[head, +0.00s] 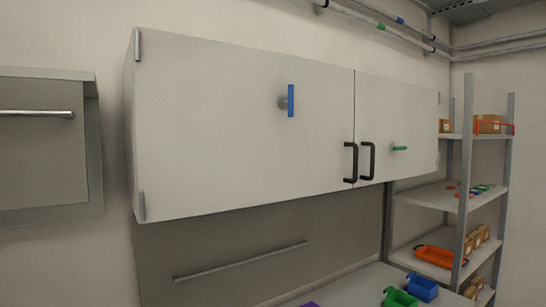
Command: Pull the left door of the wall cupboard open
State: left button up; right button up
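The wall cupboard is pale grey and has two doors. Its left door (230,130) is wide and shut flush, with silver hinges on its left edge. A black bar handle (351,162) sits low at its right edge. A blue bar on a round grey knob (291,101) is mounted on this door's face. The right door (405,115) is also shut. It has its own black handle (367,161) beside the first, and a green lever (399,148). Neither of my grippers is in the head view.
A grey cabinet with a bar handle (36,114) hangs on the wall at the left. Below the cupboard are a grey back panel with a thin rail (240,262) and a worktop with a green bin (399,298) and a blue bin (422,287). A shelf rack (466,150) stands at the right.

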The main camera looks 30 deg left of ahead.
aim_at(213, 135)
jog(key=u, duration=1.05)
